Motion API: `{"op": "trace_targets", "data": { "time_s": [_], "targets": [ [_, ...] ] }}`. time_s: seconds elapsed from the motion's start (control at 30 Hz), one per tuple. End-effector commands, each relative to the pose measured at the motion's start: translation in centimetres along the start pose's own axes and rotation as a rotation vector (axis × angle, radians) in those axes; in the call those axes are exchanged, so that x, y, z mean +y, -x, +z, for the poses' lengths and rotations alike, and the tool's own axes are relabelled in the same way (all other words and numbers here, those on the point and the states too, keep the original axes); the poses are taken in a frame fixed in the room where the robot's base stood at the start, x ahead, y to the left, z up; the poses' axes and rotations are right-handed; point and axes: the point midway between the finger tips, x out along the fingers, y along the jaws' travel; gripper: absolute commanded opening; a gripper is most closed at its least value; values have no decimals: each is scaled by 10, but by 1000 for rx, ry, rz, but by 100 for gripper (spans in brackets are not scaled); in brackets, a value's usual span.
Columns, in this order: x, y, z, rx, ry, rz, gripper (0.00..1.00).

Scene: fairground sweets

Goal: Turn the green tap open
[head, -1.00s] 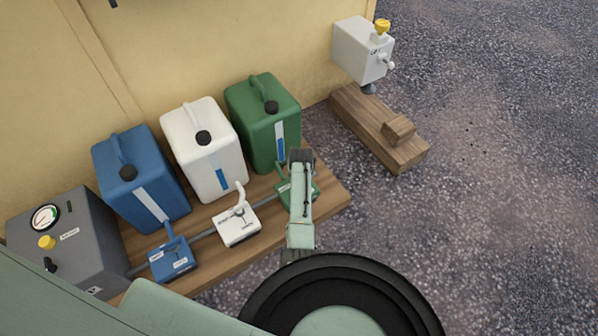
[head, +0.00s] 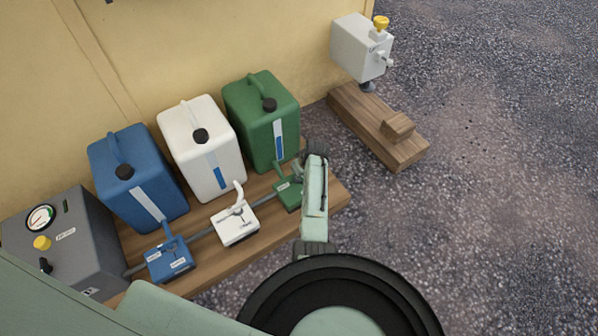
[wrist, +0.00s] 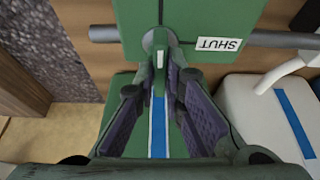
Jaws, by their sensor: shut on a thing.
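The green tap (head: 288,192) is a green block on a grey pipe, in front of the green canister (head: 262,120). In the wrist view the tap block (wrist: 120,25) fills the top, with a white label reading SHUT, upside down, to the right of the pivot. Its narrow green lever (wrist: 160,60) points from the pivot toward me, down the picture. My gripper (wrist: 160,78) is shut on the lever, with a purple-padded finger on either side. In the head view my arm hides the lever and most of the gripper.
A white tap (head: 234,222) and a blue tap (head: 170,262) sit on the same pipe to the left, before white and blue canisters. A grey gauge box (head: 80,235) stands far left. A white box (head: 360,48) stands on a wooden beam at right. Open gravel lies right.

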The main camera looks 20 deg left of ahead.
Motion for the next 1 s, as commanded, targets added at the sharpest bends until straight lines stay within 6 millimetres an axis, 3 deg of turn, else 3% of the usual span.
{"op": "trace_targets", "data": {
  "time_s": [0.33, 0.37, 0.63, 1.0],
  "targets": [
    [1, 1, -2, 3, 6, 2, 0],
    [1, 1, -2, 3, 6, 3, 11],
    [0, 0, -1, 1, 4, 1, 29],
    [0, 3, 0, 1, 3, 1, 30]
  ]
}}
